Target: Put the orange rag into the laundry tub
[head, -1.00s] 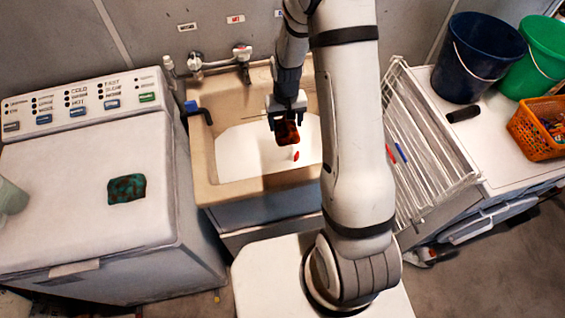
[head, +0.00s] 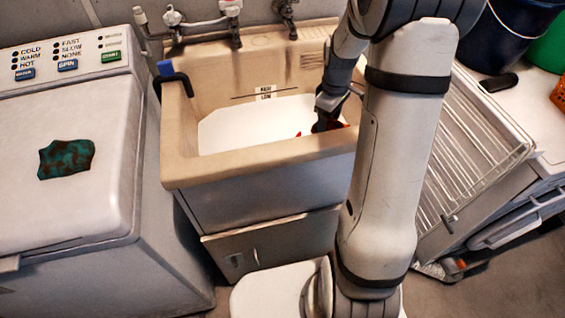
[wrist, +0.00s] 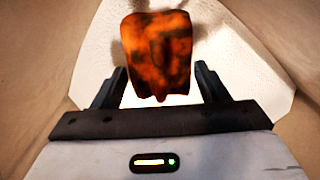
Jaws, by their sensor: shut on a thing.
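The orange rag (wrist: 157,52), orange with dark blotches, is held between the two fingers of my gripper (wrist: 160,84) in the wrist view. In the head view my gripper (head: 327,122) is down inside the right part of the laundry tub (head: 235,163), below rim level. Only small orange bits of the rag (head: 342,121) show there, as my gripper and arm hide the rest. The tub is a beige basin with a white bottom. Whether the rag touches the bottom I cannot tell.
A small red thing (head: 299,134) shows in the tub beside my gripper. A dark green rag (head: 66,159) lies on the washing machine (head: 60,215) at left. Taps (head: 232,10) stand behind the tub. A white drying rack (head: 465,150) and a dark blue bucket (head: 510,35) are at right.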

